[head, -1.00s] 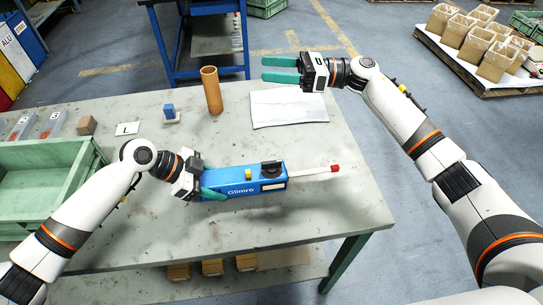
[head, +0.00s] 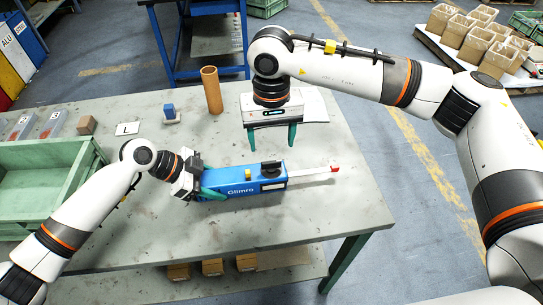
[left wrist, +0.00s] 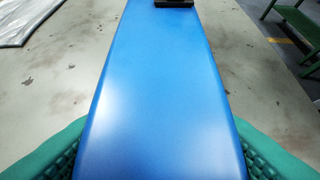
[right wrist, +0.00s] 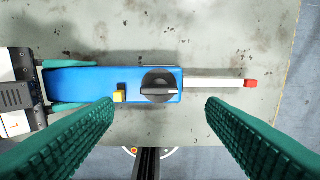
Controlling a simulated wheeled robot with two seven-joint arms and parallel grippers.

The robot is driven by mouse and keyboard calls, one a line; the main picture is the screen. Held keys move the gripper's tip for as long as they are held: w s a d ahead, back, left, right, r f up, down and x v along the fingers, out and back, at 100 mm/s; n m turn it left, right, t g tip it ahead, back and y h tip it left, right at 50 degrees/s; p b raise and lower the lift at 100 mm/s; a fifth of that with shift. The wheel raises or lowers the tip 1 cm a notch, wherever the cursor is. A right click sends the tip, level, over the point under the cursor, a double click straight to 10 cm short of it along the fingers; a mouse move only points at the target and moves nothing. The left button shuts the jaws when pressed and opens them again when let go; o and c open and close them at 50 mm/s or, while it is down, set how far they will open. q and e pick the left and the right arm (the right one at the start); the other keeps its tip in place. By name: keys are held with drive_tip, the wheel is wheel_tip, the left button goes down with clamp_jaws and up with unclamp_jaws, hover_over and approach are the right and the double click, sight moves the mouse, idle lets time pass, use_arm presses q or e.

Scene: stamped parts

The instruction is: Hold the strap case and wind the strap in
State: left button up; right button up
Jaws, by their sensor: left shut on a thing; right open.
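The blue strap case (head: 237,182) lies on the table, with a black knob (head: 271,168) and a small yellow block on its top. In the right wrist view the knob (right wrist: 159,85) has a raised grip bar. A pale strap (head: 310,175) sticks out of the case's right end and ends in a red tip (head: 334,169). My left gripper (head: 212,191) is shut on the left end of the case (left wrist: 155,90). My right gripper (head: 271,137) is open and empty, pointing down above and behind the knob; its fingers (right wrist: 160,115) are wide apart.
A green crate (head: 50,190) stands at the table's left. A brown tube (head: 211,90), a blue block on a small base (head: 170,114) and an L card (head: 127,129) stand or lie behind the case. A pale sheet (head: 314,107) lies partly behind my right gripper. The table's right front is clear.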

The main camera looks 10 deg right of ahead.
sight(272, 162)
wheel_tip(272, 162, down, 7)
drive_tip(key=shift+r, duration=0.1)
idle(0.3)
drive_tip(key=c, duration=1)
